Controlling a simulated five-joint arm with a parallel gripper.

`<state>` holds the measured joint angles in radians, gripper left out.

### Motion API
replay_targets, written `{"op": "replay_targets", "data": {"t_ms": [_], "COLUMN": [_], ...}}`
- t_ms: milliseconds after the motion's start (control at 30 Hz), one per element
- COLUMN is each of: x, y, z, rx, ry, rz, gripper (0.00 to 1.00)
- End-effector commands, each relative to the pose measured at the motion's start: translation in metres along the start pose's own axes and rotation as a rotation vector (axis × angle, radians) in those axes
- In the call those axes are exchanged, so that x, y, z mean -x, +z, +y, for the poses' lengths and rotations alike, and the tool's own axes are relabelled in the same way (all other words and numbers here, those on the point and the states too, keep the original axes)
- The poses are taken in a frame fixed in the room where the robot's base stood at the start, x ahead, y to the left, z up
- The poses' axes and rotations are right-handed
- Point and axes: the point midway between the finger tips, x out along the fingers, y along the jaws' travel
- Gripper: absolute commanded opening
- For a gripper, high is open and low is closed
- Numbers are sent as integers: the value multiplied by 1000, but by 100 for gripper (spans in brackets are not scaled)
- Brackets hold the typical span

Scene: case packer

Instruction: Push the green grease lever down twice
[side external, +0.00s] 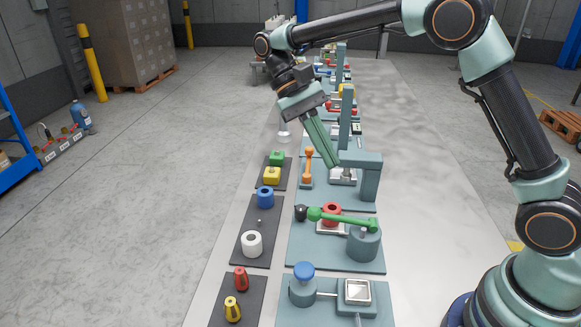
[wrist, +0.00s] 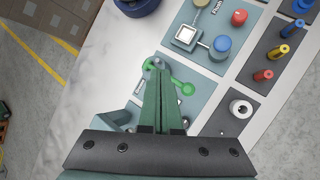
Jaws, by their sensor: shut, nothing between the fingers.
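The green grease lever (side external: 343,218) lies nearly level in the side view. Its right end is at a grey-green round post (side external: 364,246), and a dark knob (side external: 301,213) is by its left end. My gripper (side external: 334,163) is shut and empty, its long green fingers pointing down above and behind the lever in the side view, with a gap between. In the wrist view, the fingers (wrist: 160,75) cover the middle of the lever, whose green ball end (wrist: 188,89) shows to their right.
A red ring (side external: 331,209) stands behind the lever. A grey-green bracket (side external: 371,172) is close to my fingertips on the right. A station with a blue knob (side external: 304,271) lies in front. A white spool (side external: 252,243) and a blue one (side external: 265,197) stand on the dark left plate.

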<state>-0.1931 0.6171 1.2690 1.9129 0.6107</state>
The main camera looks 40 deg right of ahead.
Motion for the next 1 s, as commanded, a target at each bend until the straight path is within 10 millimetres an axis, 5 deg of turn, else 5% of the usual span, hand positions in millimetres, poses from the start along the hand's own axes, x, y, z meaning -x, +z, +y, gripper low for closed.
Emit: {"op": "replay_targets", "data": {"t_ms": [600, 1000], "x": [-50, -60], "y": [-37, -45], "z": [-34, -41], "rx": [1, 0], "ry": [10, 10], "rz": [3, 6], "gripper": [0, 0]}}
